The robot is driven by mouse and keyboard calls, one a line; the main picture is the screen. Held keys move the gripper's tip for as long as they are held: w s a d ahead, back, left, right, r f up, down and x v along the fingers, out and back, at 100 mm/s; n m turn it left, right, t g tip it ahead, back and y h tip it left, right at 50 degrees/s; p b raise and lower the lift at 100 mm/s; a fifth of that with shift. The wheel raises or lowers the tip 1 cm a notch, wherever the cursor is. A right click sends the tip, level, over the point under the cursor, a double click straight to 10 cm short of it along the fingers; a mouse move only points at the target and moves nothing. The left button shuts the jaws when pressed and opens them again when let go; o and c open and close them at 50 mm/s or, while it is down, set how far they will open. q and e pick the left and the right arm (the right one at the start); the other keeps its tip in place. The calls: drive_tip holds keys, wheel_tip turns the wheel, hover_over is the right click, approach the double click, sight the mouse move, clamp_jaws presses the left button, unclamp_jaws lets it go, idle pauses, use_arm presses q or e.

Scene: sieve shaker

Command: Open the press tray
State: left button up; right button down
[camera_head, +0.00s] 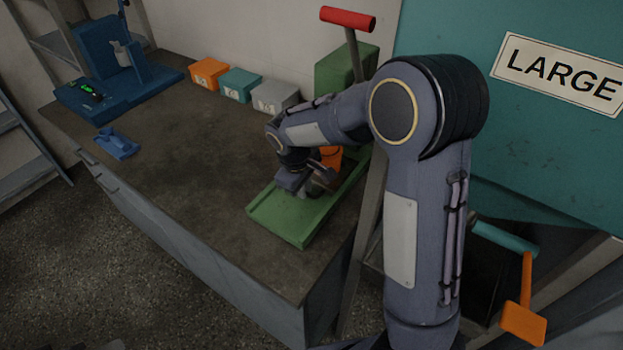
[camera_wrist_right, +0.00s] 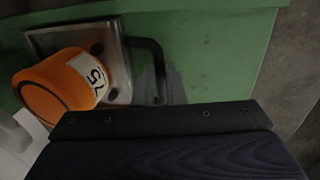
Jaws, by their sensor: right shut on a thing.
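The green press (camera_head: 343,70) stands on the workbench with its red-handled lever (camera_head: 348,18) raised. Its green base (camera_head: 290,228) extends toward the bench's front edge. The metal press tray (camera_wrist_right: 42,40) lies on the green base, with a dark handle (camera_wrist_right: 157,55) on its side. An orange cup (camera_head: 331,156) marked 75 sits on the tray; it also shows in the right wrist view (camera_wrist_right: 58,82). My right gripper (camera_head: 298,187) is low over the base, shut on the tray handle; the fingertips are mostly hidden. My left gripper is not in view.
Orange (camera_head: 209,73), teal (camera_head: 239,84) and grey (camera_head: 275,97) boxes line the wall. A blue device (camera_head: 108,60) and a small blue item (camera_head: 117,143) are at left. A large teal machine (camera_head: 560,150) marked LARGE stands at right. The bench middle is clear.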

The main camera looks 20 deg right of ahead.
drive_tip(key=s+a, duration=0.1)
drive_tip(key=a, duration=0.2)
drive_tip(key=s+a, duration=0.2)
drive_tip(key=a, duration=0.1)
drive_tip(key=s+a, duration=0.2)
drive_tip(key=a, duration=0.1)
drive_tip(key=shift+s+a+b, duration=0.15)
drive_tip(key=shift+s+b, duration=0.05)
drive_tip(key=shift+b, duration=0.1)
drive_tip(key=c, duration=1.5)
unclamp_jaws()
drive_tip(key=shift+r, duration=0.15)
drive_tip(key=v, duration=0.7)
drive_tip(key=shift+r+p, duration=0.25)
drive_tip(key=shift+p, duration=0.05)
